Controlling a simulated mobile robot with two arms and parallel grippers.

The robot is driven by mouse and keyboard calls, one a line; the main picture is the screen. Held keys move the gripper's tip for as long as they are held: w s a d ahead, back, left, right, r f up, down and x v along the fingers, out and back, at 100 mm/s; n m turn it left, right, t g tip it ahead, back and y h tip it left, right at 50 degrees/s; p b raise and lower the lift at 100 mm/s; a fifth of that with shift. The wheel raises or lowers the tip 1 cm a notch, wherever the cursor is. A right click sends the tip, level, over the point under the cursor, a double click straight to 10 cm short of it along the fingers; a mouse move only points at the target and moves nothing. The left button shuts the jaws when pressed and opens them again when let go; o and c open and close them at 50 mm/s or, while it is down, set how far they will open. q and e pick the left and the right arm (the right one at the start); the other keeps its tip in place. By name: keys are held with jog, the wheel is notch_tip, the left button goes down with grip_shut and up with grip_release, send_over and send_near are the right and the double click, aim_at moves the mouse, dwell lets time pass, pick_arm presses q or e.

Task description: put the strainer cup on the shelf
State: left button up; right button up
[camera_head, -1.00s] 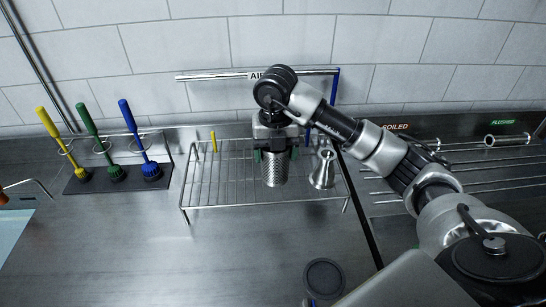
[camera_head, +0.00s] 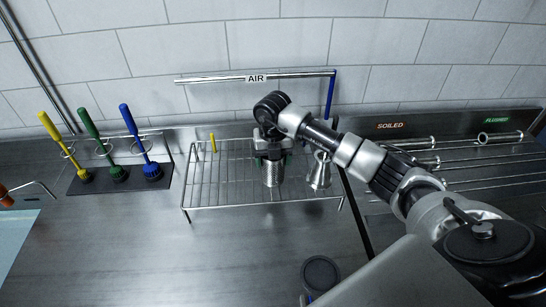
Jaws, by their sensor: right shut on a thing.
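The strainer cup (camera_head: 272,174) is a perforated metal cylinder, upright over the right half of the wire shelf (camera_head: 225,178). My right gripper (camera_head: 272,156) is shut on its upper part from above, with green fingertips beside it. The cup's base is at the shelf wires; I cannot tell whether it touches them. My left gripper is not in view.
A flared metal fitting (camera_head: 319,172) stands on the shelf just right of the cup. A yellow peg (camera_head: 213,143) is at the back left. The AIR rail (camera_head: 215,79) runs behind. Brushes (camera_head: 132,133) stand at left. The shelf's left half is clear.

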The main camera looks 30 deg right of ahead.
jog(key=shift+f, duration=0.15)
jog(key=o, duration=1.1)
jog(key=shift+r, duration=0.4)
notch_tip(320, 180, up, 12)
jog(key=b, duration=0.4)
jog(key=shift+f, duration=0.2)
